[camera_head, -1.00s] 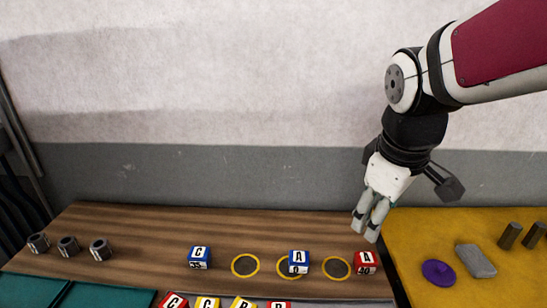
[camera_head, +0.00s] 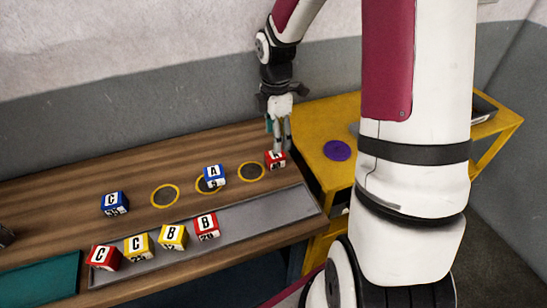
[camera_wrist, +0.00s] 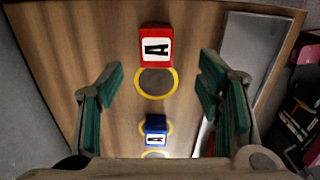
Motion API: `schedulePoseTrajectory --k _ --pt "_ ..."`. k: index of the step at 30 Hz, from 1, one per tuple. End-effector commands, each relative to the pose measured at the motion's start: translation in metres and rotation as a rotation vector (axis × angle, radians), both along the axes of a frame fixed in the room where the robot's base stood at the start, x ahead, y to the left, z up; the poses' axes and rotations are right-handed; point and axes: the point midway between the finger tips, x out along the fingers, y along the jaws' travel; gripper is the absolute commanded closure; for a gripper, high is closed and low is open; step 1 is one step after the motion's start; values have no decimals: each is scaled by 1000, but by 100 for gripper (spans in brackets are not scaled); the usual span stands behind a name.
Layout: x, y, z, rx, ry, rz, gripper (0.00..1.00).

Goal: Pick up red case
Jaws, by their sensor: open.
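A red case marked A (camera_head: 275,160) stands on the wooden table near its right end, beside a yellow ring. It also shows in the wrist view (camera_wrist: 156,47), at the top middle, upright on the wood. My gripper (camera_head: 279,143) is just above and behind this case in the head view, partly overlapping it, and contact cannot be told. In the wrist view my gripper (camera_wrist: 165,80) has its green-padded fingers wide apart, with nothing held. Two other red cases, marked C (camera_head: 104,258) and B (camera_head: 207,227), stand on the grey strip in front.
Blue cases A (camera_head: 214,175) and C (camera_head: 115,203) and yellow rings (camera_head: 165,196) are on the wood. Yellow cases (camera_head: 173,237) sit on the grey strip (camera_head: 262,213). A yellow table (camera_head: 318,121) with a purple disc (camera_head: 337,150) adjoins at right.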

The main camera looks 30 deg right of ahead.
Motion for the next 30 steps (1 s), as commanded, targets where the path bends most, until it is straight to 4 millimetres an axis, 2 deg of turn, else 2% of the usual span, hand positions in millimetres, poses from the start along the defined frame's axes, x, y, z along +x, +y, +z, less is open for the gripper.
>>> schedulePoseTrajectory --k 1,4,13,21,24,30 --pt "-1 1 -11 2 4 1 40" --pt "0 0 -26 1 3 0 40" --pt "1 -1 -48 -1 1 -1 40" --pt "4 -2 -84 0 2 -1 40" --pt "4 -2 -91 -1 1 -2 40" --pt "4 -3 -92 -1 -1 -2 40"
